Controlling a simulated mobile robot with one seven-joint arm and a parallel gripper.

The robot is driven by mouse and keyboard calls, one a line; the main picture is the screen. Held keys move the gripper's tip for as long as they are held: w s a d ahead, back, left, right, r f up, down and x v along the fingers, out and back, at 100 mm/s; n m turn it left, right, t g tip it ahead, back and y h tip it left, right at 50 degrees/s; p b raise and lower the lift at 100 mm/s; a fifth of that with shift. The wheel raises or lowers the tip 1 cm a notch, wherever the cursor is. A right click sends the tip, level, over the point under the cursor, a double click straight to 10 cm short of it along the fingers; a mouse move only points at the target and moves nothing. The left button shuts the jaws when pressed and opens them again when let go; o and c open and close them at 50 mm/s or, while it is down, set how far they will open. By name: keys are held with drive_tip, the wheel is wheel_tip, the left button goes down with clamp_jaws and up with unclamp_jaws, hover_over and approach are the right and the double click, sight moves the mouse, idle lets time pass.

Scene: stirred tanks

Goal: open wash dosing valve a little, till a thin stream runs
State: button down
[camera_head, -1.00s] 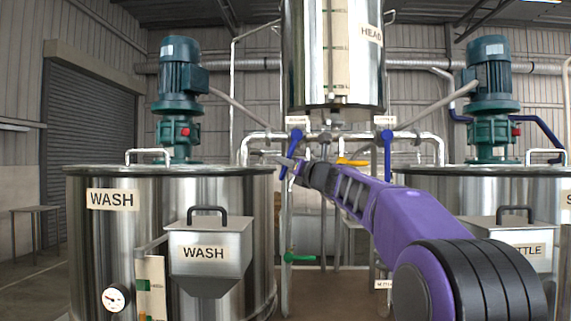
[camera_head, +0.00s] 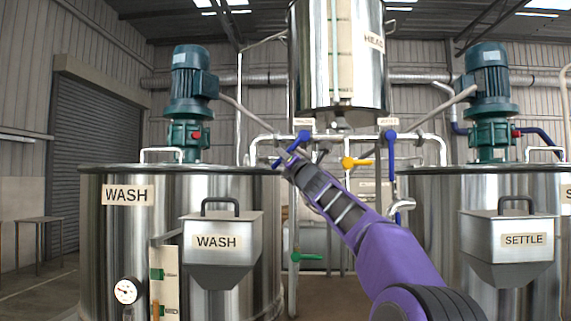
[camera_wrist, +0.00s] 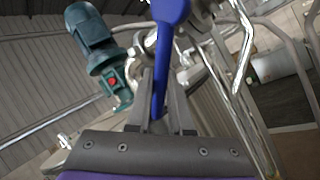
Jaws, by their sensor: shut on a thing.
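The wash dosing valve has a blue lever (camera_head: 300,137) under a small label below the head tank, at the left. The lever slants down to the left. My gripper (camera_head: 284,160) is at its lower end. In the wrist view the blue lever (camera_wrist: 163,55) runs down between the two fingers of my gripper (camera_wrist: 160,82), which are shut on it. The wash tank (camera_head: 105,235), a steel vessel labelled WASH, stands at the left. I cannot make out any stream; the valve's outlet is not clear behind the arm and pipes.
A second blue lever (camera_head: 391,150) hangs straight down at the right. A yellow handle (camera_head: 357,162) and a green handle (camera_head: 308,257) sit on nearby pipes. The head tank (camera_head: 310,65) is above, and the settle tank (camera_head: 425,240) stands at the right.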

drive_tip(key=shift+r, duration=0.1)
idle(0.3)
drive_tip(key=c, duration=0.8)
unclamp_jaws()
drive_tip(key=shift+s+d+f+b, duration=0.15)
drive_tip(key=shift+s+f+b, duration=0.1)
drive_tip(key=shift+f+b, duration=0.25)
drive_tip(key=b+v, duration=0.2)
drive_tip(key=v, duration=1.4)
drive_tip(key=shift+s+d+b, duration=0.2)
drive_tip(key=shift+s+b, duration=0.1)
drive_tip(key=shift+r, duration=0.1)
